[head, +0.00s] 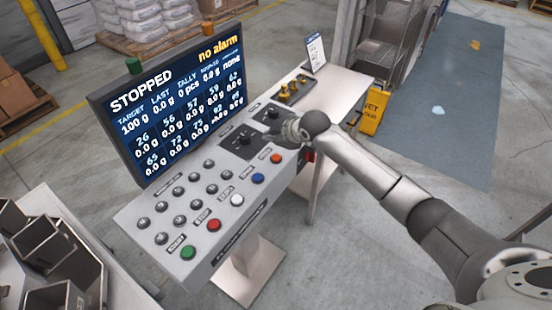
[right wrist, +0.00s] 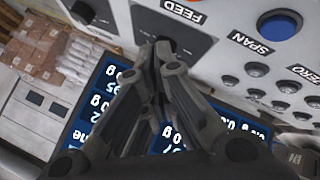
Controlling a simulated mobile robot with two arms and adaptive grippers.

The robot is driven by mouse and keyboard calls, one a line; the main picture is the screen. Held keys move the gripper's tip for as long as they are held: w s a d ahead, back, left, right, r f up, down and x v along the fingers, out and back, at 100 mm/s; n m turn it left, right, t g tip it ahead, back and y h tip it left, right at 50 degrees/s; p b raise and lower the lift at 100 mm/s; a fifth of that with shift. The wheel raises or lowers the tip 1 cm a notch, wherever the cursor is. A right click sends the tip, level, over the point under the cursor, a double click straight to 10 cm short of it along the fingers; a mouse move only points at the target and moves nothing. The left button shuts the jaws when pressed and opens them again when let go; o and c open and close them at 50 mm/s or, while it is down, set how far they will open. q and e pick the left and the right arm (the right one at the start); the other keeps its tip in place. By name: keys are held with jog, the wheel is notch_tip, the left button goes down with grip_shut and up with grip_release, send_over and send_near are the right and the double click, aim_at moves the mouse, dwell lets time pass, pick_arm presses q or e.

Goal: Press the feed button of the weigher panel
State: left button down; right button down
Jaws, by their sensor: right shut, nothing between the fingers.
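The weigher panel (head: 205,190) is a grey sloped console with several buttons. Its orange feed button (head: 276,158) is near the right end of the coloured row. In the right wrist view the FEED label (right wrist: 183,11) is at the top edge; the button itself is mostly out of frame. My right gripper (head: 278,134) is shut and empty over the black knob plates, behind the feed button in the head view. In the right wrist view its fingertips (right wrist: 163,50) are close to a black knob plate (right wrist: 148,22); contact cannot be told. My left gripper is not in view.
Blue (head: 257,178), white (head: 237,199), red (head: 214,224) and green (head: 188,252) buttons line the front edge. The screen (head: 180,105) behind reads STOPPED and no alarm. A yellow-black device (head: 290,92) and a sign (head: 315,52) stand right. Metal bins (head: 45,245) are at left.

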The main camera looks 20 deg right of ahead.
aim_at(274, 159)
notch_tip(274, 159, down, 3)
jog(key=shift+f+b, duration=0.1)
jog(key=shift+b, duration=1.1)
jog(key=shift+f+b, duration=0.4)
jog(key=shift+f, duration=0.55)
jog(key=shift+f, duration=0.1)
jog(key=shift+f, duration=0.3)
jog(key=shift+f, duration=0.5)
dwell(0.4)
jog(key=shift+r+p, duration=0.65)
jog(key=shift+r, duration=0.25)
jog(key=shift+r, duration=0.1)
